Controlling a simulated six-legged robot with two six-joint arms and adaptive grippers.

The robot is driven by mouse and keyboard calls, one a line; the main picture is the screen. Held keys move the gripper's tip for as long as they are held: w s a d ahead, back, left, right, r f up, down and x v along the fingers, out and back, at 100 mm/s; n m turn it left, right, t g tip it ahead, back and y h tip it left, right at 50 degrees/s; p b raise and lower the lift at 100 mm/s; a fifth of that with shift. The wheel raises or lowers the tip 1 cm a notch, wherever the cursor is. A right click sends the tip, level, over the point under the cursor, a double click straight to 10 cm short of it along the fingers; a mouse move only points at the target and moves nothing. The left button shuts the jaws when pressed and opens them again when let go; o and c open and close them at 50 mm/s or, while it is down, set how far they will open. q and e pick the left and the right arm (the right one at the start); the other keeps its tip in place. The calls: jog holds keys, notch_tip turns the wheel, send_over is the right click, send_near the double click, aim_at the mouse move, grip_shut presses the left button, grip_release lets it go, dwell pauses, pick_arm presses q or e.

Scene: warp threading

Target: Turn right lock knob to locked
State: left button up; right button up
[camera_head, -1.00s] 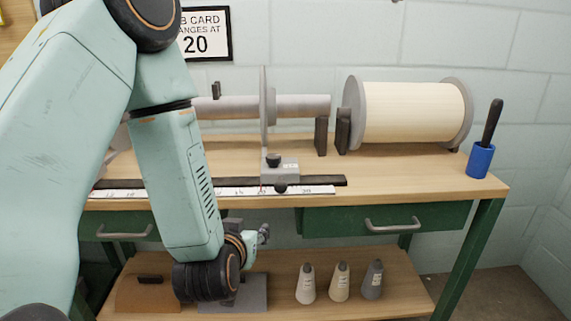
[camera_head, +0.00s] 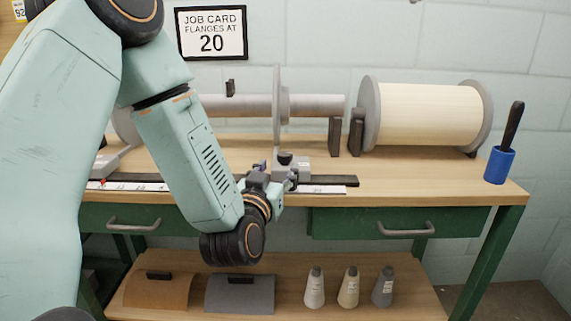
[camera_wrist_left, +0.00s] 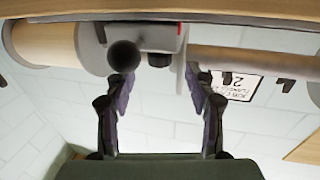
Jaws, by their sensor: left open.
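The right grey clamp block (camera_head: 305,168) stands on the bench rail beside a thin grey flange disc (camera_head: 277,105). A black knob (camera_head: 285,158) sits on its top. In the left wrist view, seen upside down, the block (camera_wrist_left: 158,37) shows a small black knob (camera_wrist_left: 158,60) and a larger round one (camera_wrist_left: 124,55). I cannot tell which of these is the lock knob. My left gripper (camera_head: 275,176) is open in front of the block and partly hides it. In the wrist view its fingertips (camera_wrist_left: 160,80) are spread below the knobs, apparently empty. My right gripper is out of view.
A cream thread roll (camera_head: 430,115) lies at the bench's right, with a blue cup (camera_head: 499,165) near the edge. Black stands (camera_head: 334,137) are behind the block. A scale strip (camera_head: 325,189) runs along the front. Several cones are on the lower shelf (camera_head: 270,262).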

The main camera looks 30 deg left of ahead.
aim_at(280, 161)
pick_arm(q)
jog(key=b+x, duration=0.1)
jog(key=x, duration=0.5)
jog(key=shift+w+a, duration=0.1)
jog(key=shift+w, duration=0.3)
jog(key=shift+r, duration=0.1)
jog(key=shift+c, duration=0.3)
grip_shut()
jog(key=m+h+p, duration=0.2)
jog(key=h+p, duration=0.2)
jog(key=shift+r+m+t+h+p, duration=0.1)
jog(key=shift+m+t+h+p, duration=0.2)
jog(key=shift+m+t+p, duration=0.1)
jog(key=shift+m+h+p, duration=0.4)
jog(key=shift+h+p, duration=0.1)
jog(key=shift+h, duration=0.2)
jog(key=shift+f+m+h, duration=0.2)
jog(key=shift+m+h, duration=0.1)
